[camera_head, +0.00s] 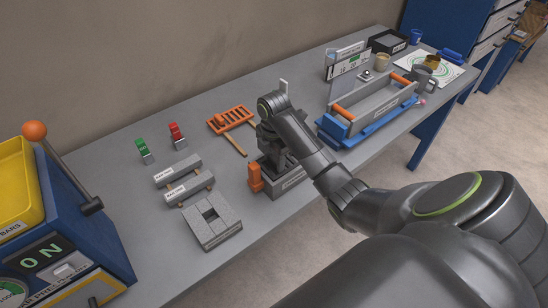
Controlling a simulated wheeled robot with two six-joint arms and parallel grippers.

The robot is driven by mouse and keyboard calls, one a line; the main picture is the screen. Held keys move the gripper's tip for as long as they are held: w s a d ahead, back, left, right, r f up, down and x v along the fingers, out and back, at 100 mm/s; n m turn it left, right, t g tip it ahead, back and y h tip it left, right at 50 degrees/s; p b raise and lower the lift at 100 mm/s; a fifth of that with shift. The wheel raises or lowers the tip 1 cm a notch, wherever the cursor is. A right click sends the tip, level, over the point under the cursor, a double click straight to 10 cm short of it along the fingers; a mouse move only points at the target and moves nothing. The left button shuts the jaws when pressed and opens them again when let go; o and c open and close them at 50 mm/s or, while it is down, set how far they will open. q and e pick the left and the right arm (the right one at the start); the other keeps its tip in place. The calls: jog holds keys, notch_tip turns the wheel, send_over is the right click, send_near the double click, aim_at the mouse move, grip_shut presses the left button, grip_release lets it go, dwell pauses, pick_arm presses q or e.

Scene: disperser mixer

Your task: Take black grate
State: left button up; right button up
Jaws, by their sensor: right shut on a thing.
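My right gripper (272,150) points down over a grey block-like holder (287,184) near the middle of the table. It is shut on a dark thing that appears to be the black grate. The gripper and my right arm hide most of it, so its shape and whether it touches the holder cannot be told. An orange upright piece (255,178) stands at the holder's left end. An orange grate (232,118) with two handles lies just behind and left of my right gripper. My left gripper is not in view.
Grey bar pieces (178,170) and a square grey block (212,222) lie to the left. Green (143,149) and red (177,134) clips stand behind them. A blue-based tray (370,112) with orange handles stands to the right. A blue machine (70,210) fills the left edge.

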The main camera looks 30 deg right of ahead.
jog(key=shift+s+p, duration=0.25)
jog(key=shift+p, duration=0.3)
dwell(0.7)
jog(key=shift+r+p, duration=3.8)
jog(key=shift+p, duration=0.55)
jog(key=shift+r, duration=1.25)
jog(key=shift+f, duration=0.1)
